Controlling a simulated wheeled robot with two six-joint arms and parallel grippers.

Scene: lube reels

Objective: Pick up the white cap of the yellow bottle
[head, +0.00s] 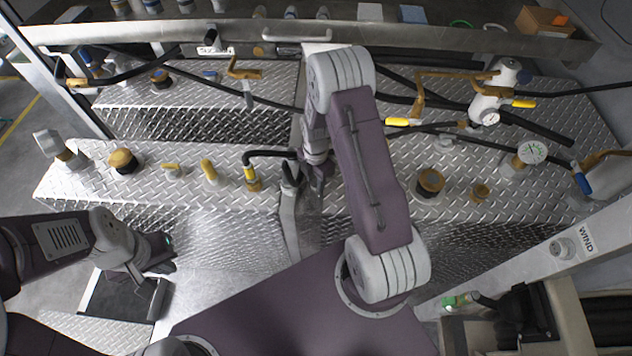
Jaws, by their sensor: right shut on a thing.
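I cannot make out a yellow bottle with a white cap for certain in the head view. A yellow fitting (252,180) with a bent black tube stands on the diamond-plate deck, just left of my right gripper. My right gripper (304,186) points down at the front edge of the deck. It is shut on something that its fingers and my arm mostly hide. My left gripper (158,284) is low at the left, in front of the deck and far from the right one. Its fingers are too dark and small to judge the gap.
Brass caps (123,160) and yellow-handled valves (209,171) stand along the deck. A pressure gauge (532,153) and a brass fitting (430,183) are on the right. Black hoses (520,124) cross behind. A metal rail (450,38) spans the back.

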